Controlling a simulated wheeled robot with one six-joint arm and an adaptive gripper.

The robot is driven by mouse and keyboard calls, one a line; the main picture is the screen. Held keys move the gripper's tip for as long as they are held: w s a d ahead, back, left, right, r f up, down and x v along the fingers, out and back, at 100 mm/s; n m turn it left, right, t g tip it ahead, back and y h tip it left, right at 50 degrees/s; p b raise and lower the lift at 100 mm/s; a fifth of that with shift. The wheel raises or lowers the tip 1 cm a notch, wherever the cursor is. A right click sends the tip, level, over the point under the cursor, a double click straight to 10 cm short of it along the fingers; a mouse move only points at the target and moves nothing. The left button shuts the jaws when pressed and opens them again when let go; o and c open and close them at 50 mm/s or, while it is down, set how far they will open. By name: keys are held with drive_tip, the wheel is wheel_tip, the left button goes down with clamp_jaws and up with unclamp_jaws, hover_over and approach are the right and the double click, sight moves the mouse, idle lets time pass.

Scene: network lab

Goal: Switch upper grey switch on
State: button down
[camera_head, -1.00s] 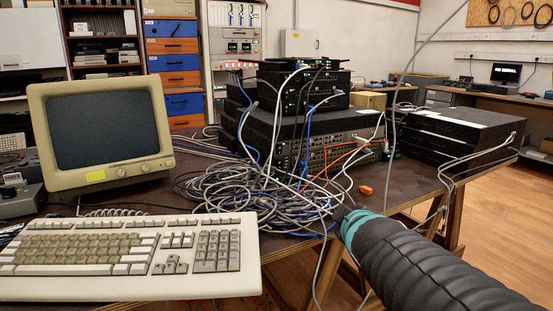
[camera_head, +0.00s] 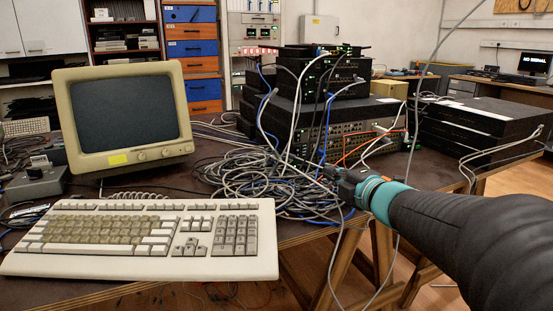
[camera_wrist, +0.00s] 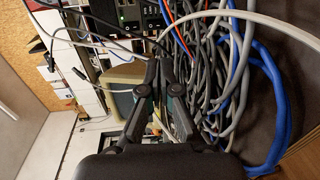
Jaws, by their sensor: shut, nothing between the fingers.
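I cannot pick out the upper grey switch for certain in either view. A tall light-grey electrical panel (camera_head: 251,34) with small fittings stands at the back wall, too small to read in the head view. A grey control box (camera_head: 38,184) with a dark knob on top sits at the table's left. My gripper (camera_head: 328,172) is in front of the cable heap, far from both. It is shut and empty. In the wrist view its fingers (camera_wrist: 157,66) are together, with cables behind and beside them.
A cable heap (camera_head: 250,178) and stacked network devices (camera_head: 330,125) fill the table's middle. More black devices (camera_head: 478,118) stand right. The old monitor (camera_head: 122,115) and keyboard (camera_head: 150,240) take the left and front. Loose cables hang near my arm. Some floor shows at the right.

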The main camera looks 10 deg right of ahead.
sight(298, 156)
drive_tip(key=x, duration=1.4)
drive_tip(key=shift+w+f+b, duration=0.1)
drive_tip(key=shift+f+b, duration=0.05)
drive_tip(key=shift+b, duration=0.35)
drive_tip(key=shift+w+a+f+b, duration=0.15)
drive_tip(key=shift+f+b, duration=0.1)
drive_tip(key=shift+b, duration=0.85)
drive_tip(key=shift+r+t, duration=0.3)
drive_tip(key=shift+r, duration=0.05)
drive_tip(key=f+v, duration=0.1)
drive_tip(key=v, duration=0.3)
drive_tip(key=f+v, duration=0.1)
drive_tip(key=v, duration=0.9)
drive_tip(key=shift+f+b, duration=0.3)
drive_tip(key=shift+f, duration=0.1)
